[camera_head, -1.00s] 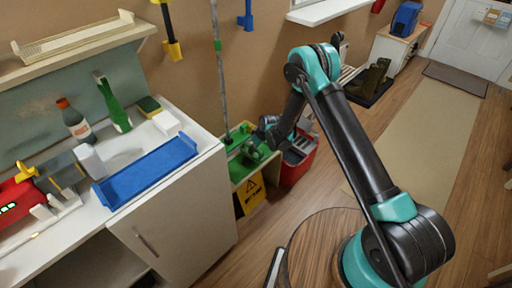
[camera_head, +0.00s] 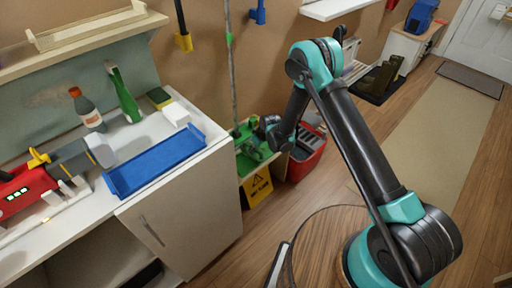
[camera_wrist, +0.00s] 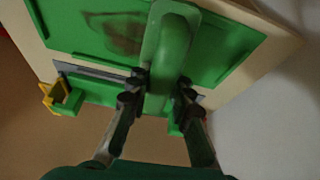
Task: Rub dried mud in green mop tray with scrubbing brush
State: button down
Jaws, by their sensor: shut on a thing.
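The green mop tray (camera_head: 243,165) is low beside the cabinet, partly hidden by my arm. In the wrist view the green tray (camera_wrist: 228,48) fills the top, with a brown dried mud patch (camera_wrist: 118,32) left of centre. My gripper (camera_wrist: 158,88) is shut on the green handle of the scrubbing brush (camera_wrist: 168,50), one finger on each side. The brush reaches over the tray just right of the mud. Its bristles are hidden, so I cannot tell whether they touch the tray. In the head view my gripper (camera_head: 259,147) is small and partly hidden over the tray.
A red bucket (camera_head: 307,160) stands close right of the tray. A yellow caution sign (camera_head: 257,186) is at its front. A green-banded pole (camera_head: 231,70) rises behind it. The white cabinet (camera_head: 190,215) stands at the left. Wooden floor is open at the right.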

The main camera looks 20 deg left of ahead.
jog(key=shift+s+a, duration=0.2)
jog(key=shift+s, duration=0.3)
jog(key=shift+s+a, duration=0.15)
jog(key=shift+s, duration=0.3)
jog(key=shift+w, duration=0.15)
jog(key=shift+w+d, duration=0.65)
jog(key=shift+w, duration=0.9)
jog(key=shift+w+d, duration=0.65)
jog(key=shift+w, duration=0.9)
jog(key=shift+w+d, duration=0.65)
jog(key=shift+w, duration=0.9)
jog(key=shift+w+d+f, duration=0.1)
jog(key=shift+w+d, duration=0.25)
jog(key=shift+w, duration=0.45)
jog(key=shift+w+d+f, duration=0.1)
jog(key=shift+w+d, duration=0.2)
jog(key=shift+w, duration=0.45)
jog(key=shift+r, duration=0.1)
jog(key=shift+r, duration=2.95)
